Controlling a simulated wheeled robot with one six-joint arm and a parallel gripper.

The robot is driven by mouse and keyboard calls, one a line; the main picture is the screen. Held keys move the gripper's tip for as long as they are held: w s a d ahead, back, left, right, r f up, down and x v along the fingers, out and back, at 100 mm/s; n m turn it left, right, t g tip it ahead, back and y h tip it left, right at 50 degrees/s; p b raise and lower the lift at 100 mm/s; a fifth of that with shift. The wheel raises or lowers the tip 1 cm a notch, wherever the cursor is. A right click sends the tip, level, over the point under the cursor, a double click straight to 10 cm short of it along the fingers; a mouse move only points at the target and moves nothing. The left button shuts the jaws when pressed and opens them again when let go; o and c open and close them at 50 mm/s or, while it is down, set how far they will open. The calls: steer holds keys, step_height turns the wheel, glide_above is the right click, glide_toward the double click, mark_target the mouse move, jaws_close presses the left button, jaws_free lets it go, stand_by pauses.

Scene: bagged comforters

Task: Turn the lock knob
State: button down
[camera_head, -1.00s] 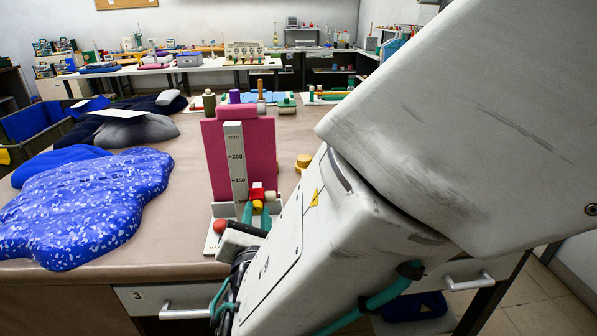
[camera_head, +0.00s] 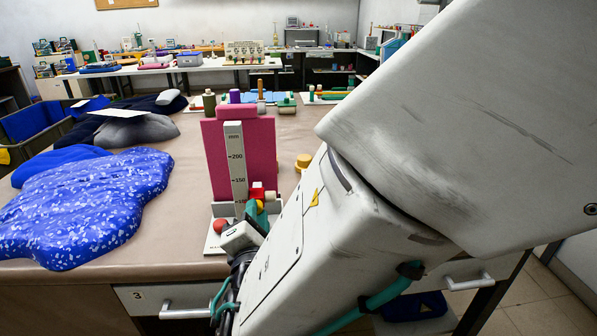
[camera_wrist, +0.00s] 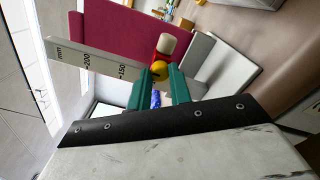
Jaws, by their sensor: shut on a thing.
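The yellow lock knob (camera_wrist: 158,70) sits on the red slider (camera_head: 257,187) of an upright white mm scale (camera_head: 236,160); the knob also shows in the head view (camera_head: 259,205), partly covered. A cream cylinder (camera_wrist: 166,43) sticks out beside the knob. My gripper (camera_wrist: 160,75) has its two green fingertips on either side of the knob, shut on it. In the head view my gripper (camera_head: 258,212) is low on the scale, rolled to a tilt, hiding part of the slider and base.
A pink board (camera_head: 262,150) stands right behind the scale. A red ball (camera_head: 220,226) is on the white base at left. A blue speckled bag (camera_head: 85,205) lies left on the brown table. A yellow piece (camera_head: 303,161) stands right of the board.

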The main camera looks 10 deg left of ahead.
steer(key=c, duration=1.3)
jaws_free()
steer(key=shift+v, duration=3.95)
